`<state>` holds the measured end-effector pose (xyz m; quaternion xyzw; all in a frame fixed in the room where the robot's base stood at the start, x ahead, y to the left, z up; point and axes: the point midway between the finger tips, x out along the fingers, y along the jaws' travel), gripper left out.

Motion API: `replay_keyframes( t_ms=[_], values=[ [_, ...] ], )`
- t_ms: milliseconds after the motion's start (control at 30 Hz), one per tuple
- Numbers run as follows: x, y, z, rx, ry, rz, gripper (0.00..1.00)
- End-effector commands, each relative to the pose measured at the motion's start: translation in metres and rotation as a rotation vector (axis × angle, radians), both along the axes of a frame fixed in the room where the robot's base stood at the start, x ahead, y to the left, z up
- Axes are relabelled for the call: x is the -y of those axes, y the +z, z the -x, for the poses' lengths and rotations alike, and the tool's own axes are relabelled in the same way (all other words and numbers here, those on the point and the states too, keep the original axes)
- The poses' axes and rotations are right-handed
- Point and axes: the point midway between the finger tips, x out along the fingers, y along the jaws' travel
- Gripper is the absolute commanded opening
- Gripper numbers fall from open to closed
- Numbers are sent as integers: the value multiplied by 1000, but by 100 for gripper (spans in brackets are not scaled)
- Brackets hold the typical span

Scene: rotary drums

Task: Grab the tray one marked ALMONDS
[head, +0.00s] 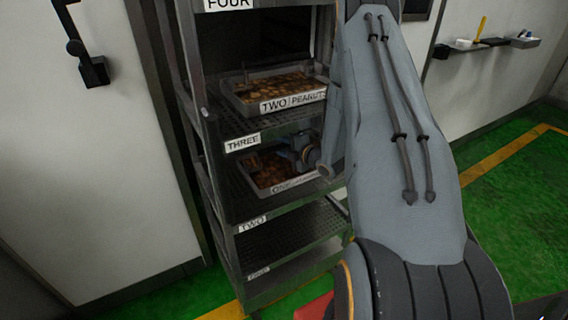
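The tray marked ONE (294,182) stands on the rack shelf labelled TWO and holds brown pieces. The rest of its label is too small and partly covered to read. My gripper (300,152) is over the right part of this tray, below the shelf above. It looks small and dark, and its fingers cannot be made out, nor whether it touches the tray. My arm covers the tray's right end. A second tray, marked TWO PEANUTS (292,102), sits on the shelf labelled THREE above.
The metal rack (212,150) has upright posts and a shelf close above my gripper. The lower shelf (290,240) is empty. A white door (90,160) stands at left. A small wall shelf (490,45) holds tools at right. Green floor is open at right.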

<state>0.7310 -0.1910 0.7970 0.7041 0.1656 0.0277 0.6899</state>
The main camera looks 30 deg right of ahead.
Motion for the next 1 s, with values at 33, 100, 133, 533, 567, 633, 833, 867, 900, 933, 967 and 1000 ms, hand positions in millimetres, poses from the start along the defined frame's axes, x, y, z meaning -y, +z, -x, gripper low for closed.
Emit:
replay_keyframes(
  t_ms=[33, 100, 133, 533, 567, 633, 833, 867, 900, 933, 967, 1000],
  values=[
    [0, 0, 0, 0, 0, 0, 22],
    [0, 0, 0, 0, 0, 0, 10],
    [0, 0, 0, 0, 0, 0, 5],
    [0, 0, 0, 0, 0, 0, 0],
    [0, 0, 0, 0, 0, 0, 0],
    [0, 0, 0, 0, 0, 0, 0],
    [0, 0, 0, -1, 0, -1, 0],
    [0, 0, 0, -1, 0, -1, 0],
    [0, 0, 0, -1, 0, -1, 0],
    [0, 0, 0, -1, 0, -1, 0],
    [0, 0, 0, -1, 0, -1, 0],
    [0, 0, 1, -1, 0, -1, 0]
  ],
)
